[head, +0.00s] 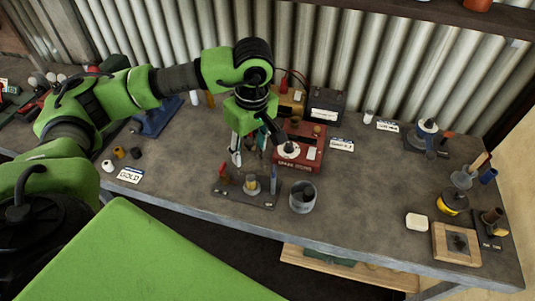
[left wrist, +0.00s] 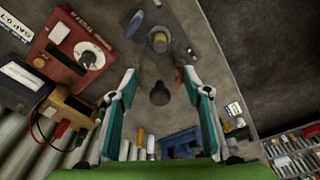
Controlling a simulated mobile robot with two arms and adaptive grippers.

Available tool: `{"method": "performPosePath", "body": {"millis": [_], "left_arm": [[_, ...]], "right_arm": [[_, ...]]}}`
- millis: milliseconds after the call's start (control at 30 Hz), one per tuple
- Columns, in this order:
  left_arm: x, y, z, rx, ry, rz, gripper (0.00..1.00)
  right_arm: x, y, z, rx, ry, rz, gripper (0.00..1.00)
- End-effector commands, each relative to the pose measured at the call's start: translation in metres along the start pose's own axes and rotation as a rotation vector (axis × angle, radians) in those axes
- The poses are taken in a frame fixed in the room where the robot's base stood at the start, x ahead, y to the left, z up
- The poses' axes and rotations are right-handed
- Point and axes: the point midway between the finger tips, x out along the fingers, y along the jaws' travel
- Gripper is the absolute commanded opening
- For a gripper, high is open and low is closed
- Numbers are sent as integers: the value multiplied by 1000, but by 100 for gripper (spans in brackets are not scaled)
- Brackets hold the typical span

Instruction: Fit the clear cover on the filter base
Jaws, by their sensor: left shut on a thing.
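The filter base (head: 251,187) is a small stand with a pale cylindrical core on a dark board near the bench's front edge. In the left wrist view its round core (left wrist: 158,40) lies beyond the fingertips, near the top. My left gripper (head: 248,153) hangs above and a little behind the base, pointing down. Its teal fingers (left wrist: 160,97) are spread around a see-through thing, which I take for the clear cover; its outline is hardly visible. A dark round piece (left wrist: 160,93) shows between the fingers; I cannot tell whether it belongs to the cover. My right gripper is not in view.
A red meter box (head: 309,143) stands close right of the gripper. A grey cup (head: 303,197) stands right of the base. A blue tool (head: 157,118) lies behind left. A white block (head: 416,222) lies further right. The bench between cup and block is clear.

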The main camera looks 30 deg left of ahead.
Motion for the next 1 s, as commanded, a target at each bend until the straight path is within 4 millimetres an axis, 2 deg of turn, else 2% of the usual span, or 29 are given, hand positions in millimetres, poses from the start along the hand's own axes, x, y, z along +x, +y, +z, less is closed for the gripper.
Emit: {"method": "performPosePath", "body": {"millis": [100,200,600,1000], "left_arm": [[4,0,-1,7,-1,1,19],[9,0,0,6,-1,1,19],[37,0,4,5,-1,0,19],[39,0,4,5,-1,1,19]], "right_arm": [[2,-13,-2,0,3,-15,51],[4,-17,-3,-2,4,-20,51],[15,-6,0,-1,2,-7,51],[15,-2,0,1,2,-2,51]]}}
